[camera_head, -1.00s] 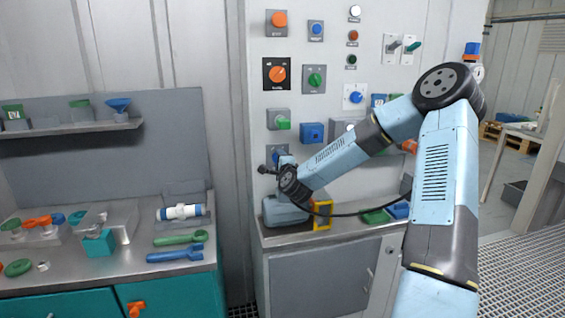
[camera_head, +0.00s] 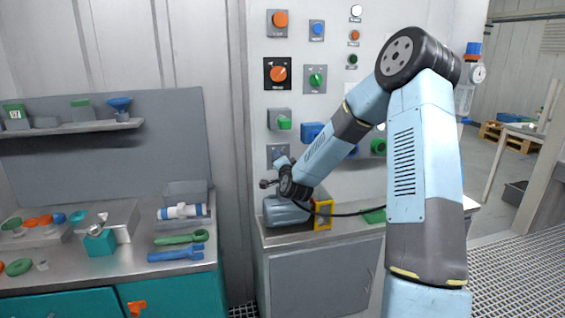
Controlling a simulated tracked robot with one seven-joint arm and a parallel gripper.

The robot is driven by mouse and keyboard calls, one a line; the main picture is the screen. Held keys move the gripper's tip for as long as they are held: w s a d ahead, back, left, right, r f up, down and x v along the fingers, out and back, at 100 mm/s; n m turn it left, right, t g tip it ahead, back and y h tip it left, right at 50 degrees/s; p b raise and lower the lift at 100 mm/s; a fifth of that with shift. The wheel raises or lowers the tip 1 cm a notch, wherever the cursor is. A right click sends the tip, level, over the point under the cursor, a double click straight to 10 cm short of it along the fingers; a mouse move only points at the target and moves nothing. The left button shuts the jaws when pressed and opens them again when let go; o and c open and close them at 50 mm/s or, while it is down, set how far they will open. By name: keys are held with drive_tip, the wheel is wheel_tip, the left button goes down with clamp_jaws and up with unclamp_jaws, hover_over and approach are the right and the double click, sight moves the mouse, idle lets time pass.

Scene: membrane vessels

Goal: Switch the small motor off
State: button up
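A squat blue-grey body (camera_head: 284,212), which looks like the small motor, sits at the left end of the cabinet top. A black cable (camera_head: 355,213) runs to the right from beside it. My gripper (camera_head: 266,184) is just above this body, close to the wall panel, with its dark fingers pointing left. It is small in the picture, and I cannot tell whether its fingers are apart or touch anything. A grey wall switch with a blue part (camera_head: 279,154) is just above my gripper. I cannot tell which switch belongs to the motor.
A yellow frame (camera_head: 323,215) stands right beside the blue-grey body. The wall panel carries several knobs, including an orange one (camera_head: 278,74) and a green one (camera_head: 316,79). My arm hides the panel's right part. A bench with tools (camera_head: 176,254) stands at left.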

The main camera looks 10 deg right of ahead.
drive_tip(key=shift+s+a+f, duration=0.1)
drive_tip(key=shift+f, duration=0.15)
drive_tip(key=o, duration=1.1)
drive_tip(key=shift+r, duration=0.1)
drive_tip(key=shift+c, duration=0.2)
drive_tip(key=s, duration=1.3)
drive_tip(key=shift+s, duration=0.3)
